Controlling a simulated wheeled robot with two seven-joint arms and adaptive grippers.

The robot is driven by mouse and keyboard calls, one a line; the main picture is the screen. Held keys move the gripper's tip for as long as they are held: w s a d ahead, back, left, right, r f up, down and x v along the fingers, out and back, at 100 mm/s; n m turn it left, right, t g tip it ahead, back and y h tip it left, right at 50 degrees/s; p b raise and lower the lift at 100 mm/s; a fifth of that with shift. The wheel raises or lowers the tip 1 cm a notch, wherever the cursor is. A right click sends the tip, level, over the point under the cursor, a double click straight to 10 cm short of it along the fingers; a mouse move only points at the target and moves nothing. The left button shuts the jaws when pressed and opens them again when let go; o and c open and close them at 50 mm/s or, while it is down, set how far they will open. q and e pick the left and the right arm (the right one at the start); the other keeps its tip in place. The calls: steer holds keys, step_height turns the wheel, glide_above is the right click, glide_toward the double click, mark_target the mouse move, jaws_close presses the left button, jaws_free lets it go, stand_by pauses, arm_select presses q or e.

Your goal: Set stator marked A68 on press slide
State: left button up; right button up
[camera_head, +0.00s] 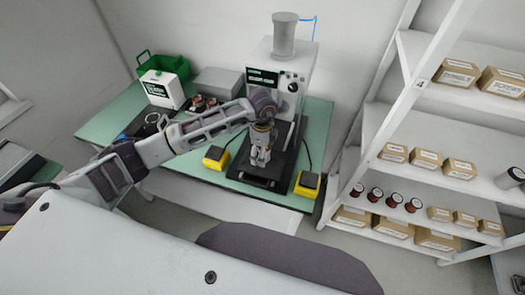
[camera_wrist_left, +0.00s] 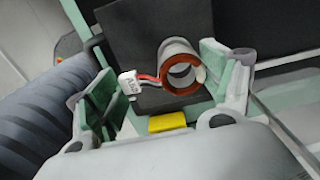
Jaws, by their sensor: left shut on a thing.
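In the left wrist view a stator (camera_wrist_left: 181,75), a grey cylinder with a copper-coloured ring, sits between the green finger pads of my left gripper (camera_wrist_left: 163,92). Red and dark leads run from it to a white tag (camera_wrist_left: 130,83), whose small print seems to read A68. My left gripper is shut on this stator. In the head view my left gripper (camera_head: 260,155) points down over the black press slide (camera_head: 262,181) in front of the white press (camera_head: 288,82). The fingers hide most of the stator there. I cannot tell whether it touches the slide. My right gripper is out of view.
Yellow button boxes (camera_head: 215,158) flank the press on the green table (camera_head: 318,120). A green crate (camera_head: 160,64) and a white device (camera_head: 161,90) stand at the back left. A shelf (camera_head: 385,130) on the right holds boxes and several copper stators (camera_head: 394,200).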

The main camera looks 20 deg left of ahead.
arm_select(q)
steer(key=shift+f+b, duration=0.55)
steer(key=shift+f, duration=0.4)
stand_by(0.6)
steer(key=o, duration=1)
steer(key=shift+o, duration=0.2)
step_height(320, 180, up, 12)
stand_by(0.4)
stand_by(0.6)
